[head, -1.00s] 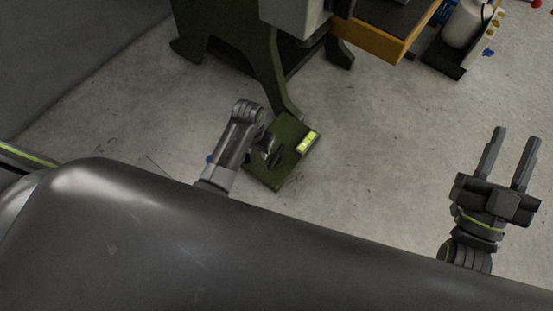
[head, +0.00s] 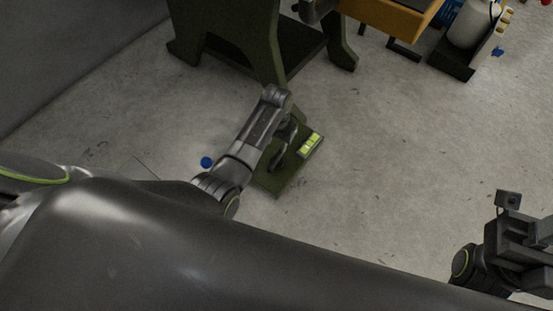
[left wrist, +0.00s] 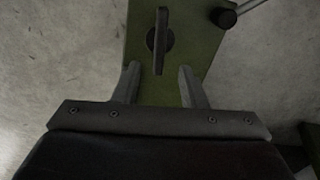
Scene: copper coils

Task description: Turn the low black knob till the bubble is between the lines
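The low black knob (left wrist: 160,40) has an upright grip bar and sits on a green foot plate (head: 270,183). The plate carries a yellow-green level vial (head: 310,145); its bubble and lines are too small to read. My left gripper (head: 287,133) is low over the plate and partly hides the knob in the head view. In the left wrist view its fingers (left wrist: 158,82) are open and apart, with the knob just ahead, its bar lined up with the gap. My right gripper (head: 522,222) is at the right edge, partly cut off, with nothing seen in it.
A dark green machine leg (head: 265,45) rises behind the plate. A black handle (left wrist: 228,17) shows beside the plate in the wrist view. A yellow-orange bench (head: 395,15) and a white container (head: 468,22) stand at the back right. Floor right of the plate is clear.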

